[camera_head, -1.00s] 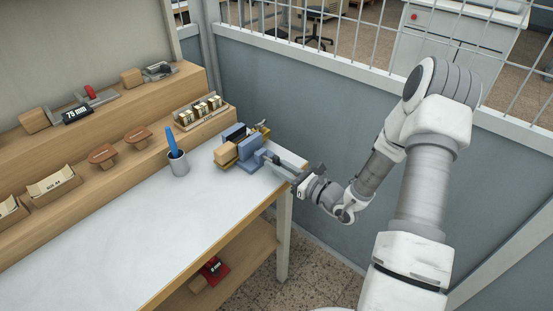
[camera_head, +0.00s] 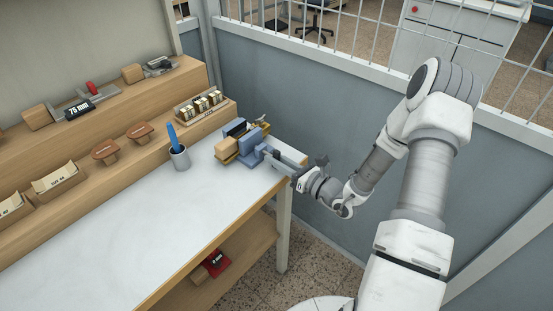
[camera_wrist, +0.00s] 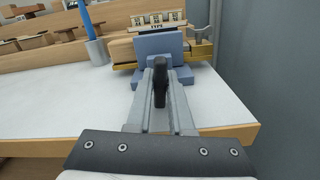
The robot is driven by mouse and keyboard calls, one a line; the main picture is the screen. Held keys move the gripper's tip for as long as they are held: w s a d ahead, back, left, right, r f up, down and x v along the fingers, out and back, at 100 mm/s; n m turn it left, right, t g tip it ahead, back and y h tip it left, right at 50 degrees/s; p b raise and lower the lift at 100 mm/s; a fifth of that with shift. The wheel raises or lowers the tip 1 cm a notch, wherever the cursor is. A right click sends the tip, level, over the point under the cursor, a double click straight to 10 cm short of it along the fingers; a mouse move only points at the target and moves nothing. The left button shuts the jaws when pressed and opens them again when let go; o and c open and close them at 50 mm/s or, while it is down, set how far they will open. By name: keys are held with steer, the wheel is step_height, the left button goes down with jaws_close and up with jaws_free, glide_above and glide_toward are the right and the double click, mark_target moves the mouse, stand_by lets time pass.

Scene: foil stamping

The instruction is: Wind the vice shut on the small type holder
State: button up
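The blue vice (camera_head: 253,145) stands at the far right corner of the white-topped bench, and its blue jaw plate faces me in the wrist view (camera_wrist: 159,46). The small type holder, with a wooden block handle (camera_head: 226,148) and a brass body (camera_wrist: 200,50), lies just behind this plate. Whether the jaw presses on it I cannot tell. A black upright vice handle (camera_wrist: 160,84) stands in front of the jaw. My gripper (camera_head: 270,152) reaches in from the right, and its fingers lie on either side of the handle, which fills the gap between them in the wrist view.
A grey cup with a blue stick (camera_head: 180,157) stands left of the vice. A rack of type blocks (camera_head: 202,108) sits on the wooden step behind. More holders and wooden-handled tools line the shelves at left. The bench top in front is clear. A grey wall panel is close at right.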

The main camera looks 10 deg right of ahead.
steer(key=shift+o, duration=0.6)
steer(key=v, duration=1.7)
steer(key=shift+s+d, duration=0.15)
